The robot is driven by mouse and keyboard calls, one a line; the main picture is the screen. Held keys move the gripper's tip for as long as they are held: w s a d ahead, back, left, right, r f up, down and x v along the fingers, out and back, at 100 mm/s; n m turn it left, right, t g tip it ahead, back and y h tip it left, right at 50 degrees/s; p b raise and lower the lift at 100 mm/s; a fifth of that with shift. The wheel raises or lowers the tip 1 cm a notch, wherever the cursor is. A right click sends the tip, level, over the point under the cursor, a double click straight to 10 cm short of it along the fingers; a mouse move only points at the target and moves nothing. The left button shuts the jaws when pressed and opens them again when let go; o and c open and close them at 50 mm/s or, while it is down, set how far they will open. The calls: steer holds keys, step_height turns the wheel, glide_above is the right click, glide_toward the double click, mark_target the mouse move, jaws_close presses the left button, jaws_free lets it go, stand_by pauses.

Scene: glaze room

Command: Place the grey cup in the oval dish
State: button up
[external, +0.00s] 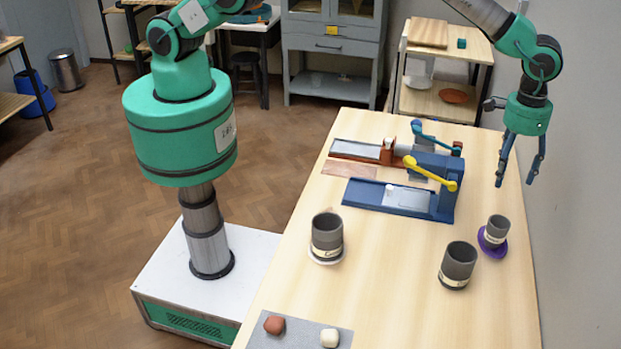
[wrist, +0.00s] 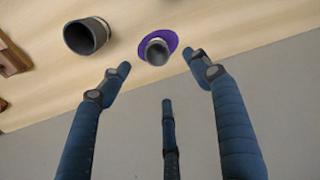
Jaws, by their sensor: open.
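Three grey cups with pale labels stand upright on the table. The small cup (external: 497,228) is on a purple, oval-looking dish (external: 483,244) at the right; both the small cup (wrist: 157,52) and the purple dish (wrist: 172,38) show in the wrist view. A larger cup (external: 458,264) stands left of it on bare wood, and shows in the wrist view (wrist: 86,37). Another large cup (external: 327,236) stands on a white dish (external: 326,260) farther left. My gripper (external: 516,180) is open and empty, pointing down, beyond the small cup; its fingers (wrist: 160,62) show empty in the wrist view.
Two lever devices, one blue (external: 404,199) and one red-brown (external: 367,152), stand behind the cups. A grey mat (external: 298,338) with a brown lump (external: 274,325) and a white lump (external: 329,338) lies at the front. The wall is close on the right.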

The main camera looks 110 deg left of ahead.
steer(key=s+a+r+m+t, duration=0.1)
steer(key=s+a+r, duration=0.3)
steer(key=r, duration=0.6)
steer(key=s+a+r, duration=0.1)
steer(key=s+r, duration=0.5)
steer(key=r, duration=0.4)
steer(key=s+a+r+t, duration=0.1)
steer(key=s+a+r, duration=0.1)
steer(key=s+r, duration=0.5)
steer(key=s+a+r, duration=0.3)
steer(key=s+r, duration=0.2)
steer(key=s, duration=0.3)
steer(key=s+a+r+m+t, duration=0.1)
steer(key=s+a+r, duration=0.1)
steer(key=s, duration=1.2)
steer(key=s+a+r+m+t, duration=0.1)
steer(key=s+a+r, duration=0.2)
steer(key=s, duration=1.1)
steer(key=s+f+m+t, duration=0.1)
steer(key=s+f, duration=0.4)
steer(key=s, duration=0.6)
steer(key=shift+a, duration=0.45)
step_height(320, 180, down, 14)
steer(key=b, duration=1.4)
steer(key=shift+r, duration=0.15)
